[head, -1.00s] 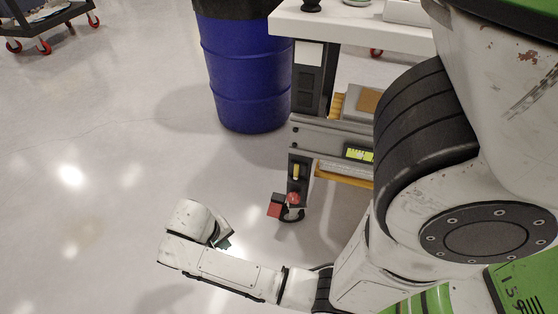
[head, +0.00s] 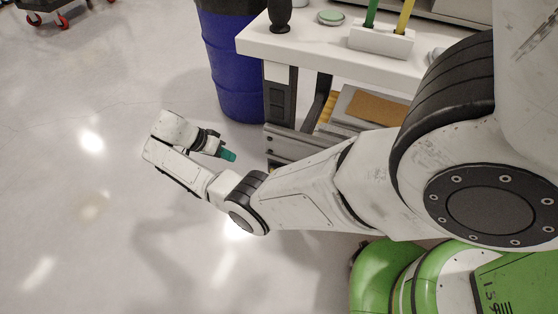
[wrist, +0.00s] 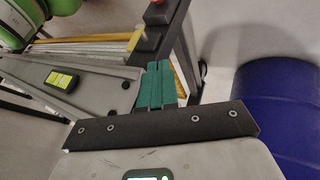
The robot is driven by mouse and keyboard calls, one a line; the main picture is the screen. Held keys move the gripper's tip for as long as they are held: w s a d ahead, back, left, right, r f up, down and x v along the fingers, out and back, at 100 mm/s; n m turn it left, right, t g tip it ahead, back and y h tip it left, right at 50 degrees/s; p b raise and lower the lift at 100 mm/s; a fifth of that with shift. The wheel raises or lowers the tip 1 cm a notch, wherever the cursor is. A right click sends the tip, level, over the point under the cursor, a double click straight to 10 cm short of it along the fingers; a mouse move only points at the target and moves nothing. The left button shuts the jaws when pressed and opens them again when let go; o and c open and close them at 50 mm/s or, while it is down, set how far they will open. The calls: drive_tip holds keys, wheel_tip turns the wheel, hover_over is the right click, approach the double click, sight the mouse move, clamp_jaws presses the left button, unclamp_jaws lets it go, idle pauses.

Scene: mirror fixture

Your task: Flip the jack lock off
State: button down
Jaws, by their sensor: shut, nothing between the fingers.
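My gripper (head: 228,155) has teal fingertips and is left of the grey fixture's front leg in the head view. In the wrist view, its teal fingers (wrist: 155,86) are together and empty, pointing toward the fixture's grey beam (wrist: 75,82). A small red part (wrist: 157,3) shows at the top edge of the wrist view, on a dark leg; I cannot tell whether it is the jack lock. I cannot tell whether the fingers touch the fixture.
A blue barrel (head: 232,75) stands behind the fixture and at the right in the wrist view (wrist: 283,105). A white worktop (head: 300,50) holds a pen block (head: 381,40) and a green-topped disc (head: 331,17). A yellow-green level (wrist: 61,81) is on the beam. Open floor lies left.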

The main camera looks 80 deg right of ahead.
drive_tip(key=shift+s+d, duration=0.25)
drive_tip(key=shift+s, duration=0.05)
drive_tip(key=shift+s, duration=0.1)
drive_tip(key=s+d+f+b, duration=0.1)
drive_tip(key=s+f, duration=0.7)
drive_tip(key=s, duration=0.1)
drive_tip(key=shift+s+d, duration=0.15)
drive_tip(key=shift+d, duration=0.15)
drive_tip(key=shift+r, duration=0.15)
drive_tip(key=shift+s+t+p, duration=0.15)
drive_tip(key=shift+t+p, duration=0.2)
drive_tip(key=shift+t, duration=0.05)
